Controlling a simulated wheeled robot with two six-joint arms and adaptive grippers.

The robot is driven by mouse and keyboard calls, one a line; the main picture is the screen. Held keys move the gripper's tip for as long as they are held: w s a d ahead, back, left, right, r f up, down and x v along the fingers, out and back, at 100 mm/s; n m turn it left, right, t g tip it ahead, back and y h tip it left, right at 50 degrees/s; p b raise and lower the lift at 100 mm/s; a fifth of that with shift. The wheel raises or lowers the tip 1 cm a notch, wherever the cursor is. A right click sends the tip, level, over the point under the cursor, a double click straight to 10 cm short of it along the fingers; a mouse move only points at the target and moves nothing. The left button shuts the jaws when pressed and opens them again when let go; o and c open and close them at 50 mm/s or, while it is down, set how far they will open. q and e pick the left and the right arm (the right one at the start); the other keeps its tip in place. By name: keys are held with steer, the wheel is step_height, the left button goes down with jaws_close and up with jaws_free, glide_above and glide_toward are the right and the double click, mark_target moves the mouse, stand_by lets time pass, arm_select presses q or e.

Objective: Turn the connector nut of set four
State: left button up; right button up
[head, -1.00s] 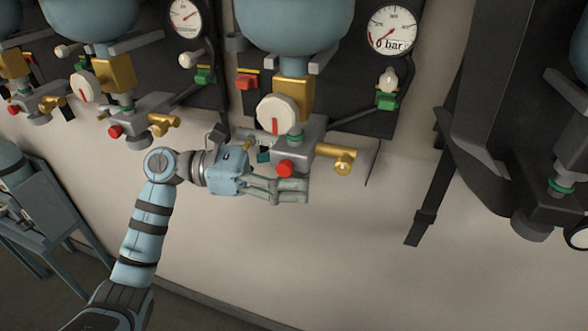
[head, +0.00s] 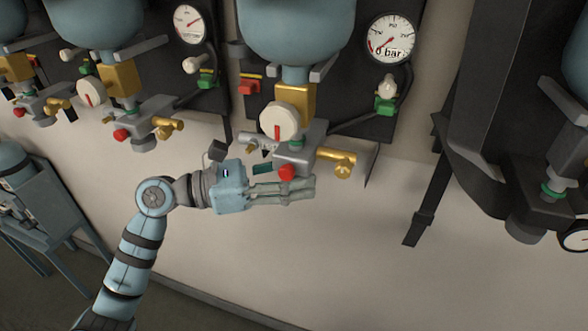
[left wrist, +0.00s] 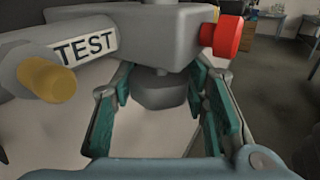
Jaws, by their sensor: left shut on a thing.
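The set in front of me has a grey valve block (head: 300,150) with a white knob (head: 278,121), a red button (head: 286,172) and a brass outlet (head: 336,160). Its connector nut (left wrist: 160,94), a grey faceted piece, hangs under the block in the left wrist view. My left gripper (head: 300,188) comes in from the left, just below the block. In the left wrist view, its teal-padded fingers (left wrist: 160,100) are on either side of the nut, shut on it. In the head view the fingers hide the nut. My right gripper is not in view.
A gauge (head: 390,38) reading 0 bar sits above right. Similar sets stand left (head: 130,130) and far right (head: 550,190). A blue-grey stand (head: 45,215) is at lower left. The wall below the gripper is bare.

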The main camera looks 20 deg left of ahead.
arm_select(q)
steer(key=n+t+y+p, duration=0.2)
steer(key=p, duration=0.1)
steer(key=n+t+y+p, duration=0.2)
steer(key=p, duration=0.1)
steer(key=n+t+y+p, duration=0.1)
steer(key=t+y+p, duration=0.1)
steer(key=shift+s+d+r+n+t+p, duration=0.1)
steer(key=shift+r+n+t+p, duration=0.2)
steer(key=shift+n+t+p, duration=0.1)
steer(key=shift+f+n+t+y+p, duration=0.2)
steer(key=shift+n+t+y+p, duration=0.4)
steer(key=shift+n+y+p, duration=0.35)
steer(key=shift+y, duration=0.25)
steer(key=o, duration=1)
steer(key=shift+o, duration=0.8)
steer(key=shift+f, duration=0.15)
steer(key=v, duration=1.1)
steer(key=shift+s+a, duration=0.25)
steer(key=shift+s, duration=0.05)
